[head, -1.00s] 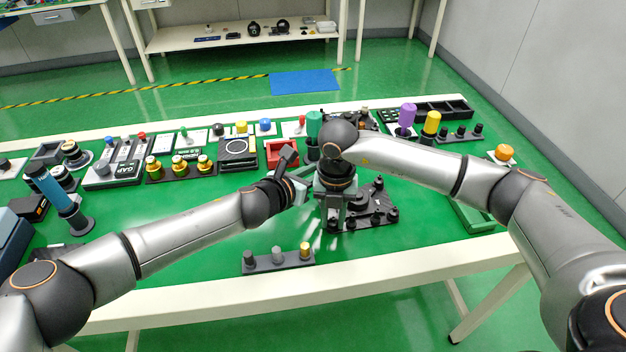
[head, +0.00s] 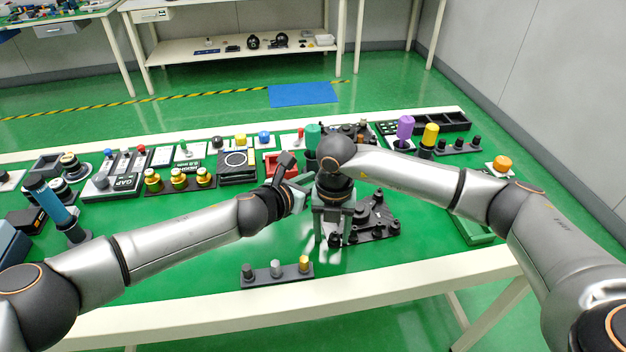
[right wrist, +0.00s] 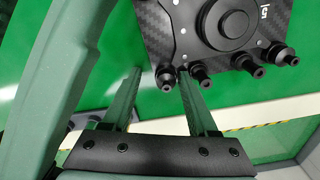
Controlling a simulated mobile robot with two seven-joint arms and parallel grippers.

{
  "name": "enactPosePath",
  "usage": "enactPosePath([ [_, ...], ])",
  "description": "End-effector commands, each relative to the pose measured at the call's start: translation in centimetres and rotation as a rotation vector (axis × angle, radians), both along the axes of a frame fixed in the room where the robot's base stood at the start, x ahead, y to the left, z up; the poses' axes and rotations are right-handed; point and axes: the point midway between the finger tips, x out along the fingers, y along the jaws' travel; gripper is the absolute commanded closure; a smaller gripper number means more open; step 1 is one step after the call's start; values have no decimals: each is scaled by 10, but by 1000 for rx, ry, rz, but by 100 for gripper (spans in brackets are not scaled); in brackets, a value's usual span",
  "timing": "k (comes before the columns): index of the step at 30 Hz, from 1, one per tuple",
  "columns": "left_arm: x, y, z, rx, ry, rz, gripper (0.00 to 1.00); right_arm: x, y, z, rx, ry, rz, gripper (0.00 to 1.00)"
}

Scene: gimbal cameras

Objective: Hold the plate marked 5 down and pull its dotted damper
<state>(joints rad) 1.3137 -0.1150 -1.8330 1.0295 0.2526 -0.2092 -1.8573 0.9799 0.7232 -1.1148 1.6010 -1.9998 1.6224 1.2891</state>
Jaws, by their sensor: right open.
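The black plate marked 5 (right wrist: 215,14) lies on the green table, with a large round hub in its middle. It also shows in the head view (head: 378,232), partly behind my right gripper. Several black knob-like dampers stand along its edge; I cannot tell which has dots. My right gripper (head: 332,240) points down at the plate's left end. In the right wrist view its open fingers (right wrist: 160,85) straddle the line of one damper (right wrist: 165,77), without visible contact. My left gripper (head: 299,188) is close to the left of the right one, its fingertips hidden.
A dark strip with three small posts (head: 277,273) lies near the front edge. A red bin (head: 283,165), a teal cylinder (head: 313,135) and several panels stand behind. Purple (head: 405,128) and yellow (head: 430,135) cylinders are at right.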

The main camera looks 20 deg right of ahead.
Motion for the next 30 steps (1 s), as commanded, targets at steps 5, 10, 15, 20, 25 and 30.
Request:
enactPosePath([
  [5,-9,-9,2,-9,4,-22,100,0,7,1,11,-4,14,37],
  [10,-9,-9,4,-8,3,-21,100,0,7,5,11,-6,14,37],
  [15,-9,-8,2,-5,4,-21,100,2,8,23,15,-13,15,37],
  [20,-10,-8,1,-2,5,-23,100,4,8,56,16,-20,15,37],
  [25,-10,-8,1,-1,5,-22,100,4,7,89,15,-19,12,37],
  [30,-9,-7,2,-1,4,-20,100,3,7,113,13,-17,12,37],
])
